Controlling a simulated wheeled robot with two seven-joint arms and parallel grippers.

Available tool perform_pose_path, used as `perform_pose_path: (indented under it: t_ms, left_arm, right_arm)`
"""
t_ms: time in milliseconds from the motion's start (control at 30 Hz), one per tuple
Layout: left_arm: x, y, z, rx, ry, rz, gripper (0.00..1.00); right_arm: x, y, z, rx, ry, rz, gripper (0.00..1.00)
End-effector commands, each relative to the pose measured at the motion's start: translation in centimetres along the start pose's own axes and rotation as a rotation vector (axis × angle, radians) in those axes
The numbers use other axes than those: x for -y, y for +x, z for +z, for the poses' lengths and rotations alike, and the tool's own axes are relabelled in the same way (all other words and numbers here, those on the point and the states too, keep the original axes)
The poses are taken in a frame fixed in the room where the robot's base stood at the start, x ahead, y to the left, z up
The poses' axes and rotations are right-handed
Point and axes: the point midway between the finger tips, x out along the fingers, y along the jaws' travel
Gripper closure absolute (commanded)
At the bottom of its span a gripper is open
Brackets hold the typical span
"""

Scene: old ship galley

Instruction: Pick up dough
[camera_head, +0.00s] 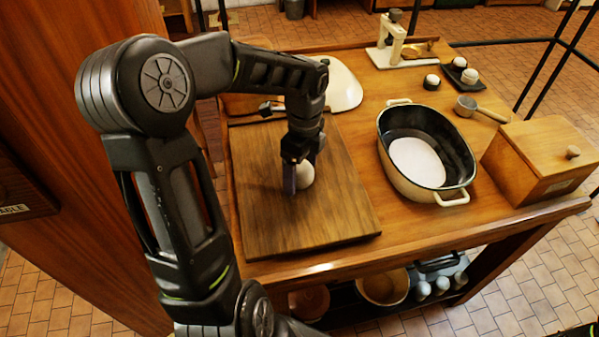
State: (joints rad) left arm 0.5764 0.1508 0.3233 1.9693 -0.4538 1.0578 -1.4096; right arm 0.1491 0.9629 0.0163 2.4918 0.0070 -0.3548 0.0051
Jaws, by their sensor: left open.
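The dough (305,175) is a small pale round ball on the dark wooden board (335,222), left of the table's middle. My left gripper (297,180) points down over the board right at the dough, its jaws open. One dark finger stands in front of the ball's left side and hides part of it. I cannot tell whether the fingers touch the dough. My right gripper is not in view.
A deep oval pot (463,200) with a flat white shape (417,162) inside stands right of the board. A wooden box (540,150), a ladle (480,108) and a white lid (344,85) are also on the table. Bare tabletop lies between board and pot.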

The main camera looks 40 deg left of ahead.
Motion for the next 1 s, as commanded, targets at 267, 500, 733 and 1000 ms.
perform_pose_path:
  t_ms: [267,500,733,1000]
  left_arm:
    - [0.01,-0.02,0.01,0.0,0.0,0.0,0.28]
    - [0.01,-0.02,0.0,0.0,0.0,0.0,0.47]
    - [0.01,-0.02,0.0,0.0,0.0,0.0,0.66]
    - [0.01,-0.02,0.0,0.0,0.0,0.0,0.88]
  right_arm:
    - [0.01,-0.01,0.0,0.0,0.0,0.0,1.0]
    - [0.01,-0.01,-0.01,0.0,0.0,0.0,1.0]
    - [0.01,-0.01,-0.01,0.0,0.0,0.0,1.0]
    - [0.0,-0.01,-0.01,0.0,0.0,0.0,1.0]
